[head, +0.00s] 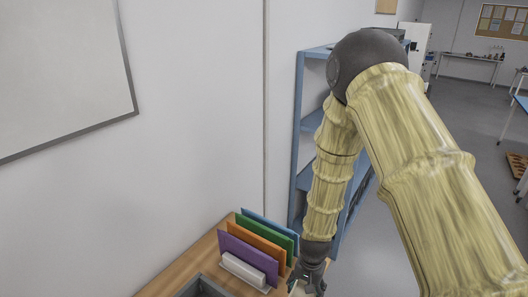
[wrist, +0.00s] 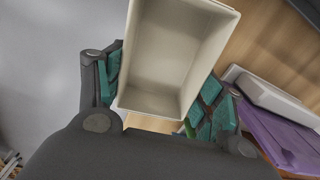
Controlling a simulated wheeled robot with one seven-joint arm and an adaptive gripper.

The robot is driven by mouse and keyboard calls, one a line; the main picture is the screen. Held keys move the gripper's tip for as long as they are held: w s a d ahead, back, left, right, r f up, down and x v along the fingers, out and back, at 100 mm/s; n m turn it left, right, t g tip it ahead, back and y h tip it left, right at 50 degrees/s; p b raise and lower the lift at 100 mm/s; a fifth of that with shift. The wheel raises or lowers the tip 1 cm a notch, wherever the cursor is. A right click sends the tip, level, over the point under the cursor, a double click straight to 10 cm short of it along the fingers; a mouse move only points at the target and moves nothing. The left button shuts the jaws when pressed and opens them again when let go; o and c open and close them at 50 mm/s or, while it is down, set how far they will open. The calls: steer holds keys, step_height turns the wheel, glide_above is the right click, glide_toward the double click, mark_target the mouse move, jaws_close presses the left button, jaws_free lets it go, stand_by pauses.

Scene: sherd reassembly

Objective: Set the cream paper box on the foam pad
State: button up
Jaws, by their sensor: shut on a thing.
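The cream paper box (wrist: 180,55) fills the upper middle of the wrist view. Its open side faces the camera, and its inside looks empty. My gripper (wrist: 164,90) is shut on the box, with teal-padded fingers on its left and right sides. In the head view my gripper (head: 309,281) is at the bottom edge, just right of the file holder, and only a small pale bit of the box shows there. I cannot tell whether the box touches the surface under it. The foam pad is not seen in either view.
A holder with purple, orange, green and blue folders (head: 250,258) stands on the wooden table (head: 196,264), close to my gripper. A dark grey tray (head: 203,287) lies at the bottom edge. A blue shelf unit (head: 300,130) stands behind, and the wall (head: 200,120) bounds the left.

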steer(key=d+n, duration=0.1)
steer(key=s+d+n+b, duration=0.1)
steer(key=n+b, duration=0.1)
steer(key=n, duration=0.1)
steer(key=shift+s+d+r, duration=0.2)
steer(key=shift+d+r, duration=0.2)
steer(key=shift+s+d+r+n+b, duration=0.4)
steer(key=shift+d+n, duration=0.1)
steer(key=shift+n, duration=0.3)
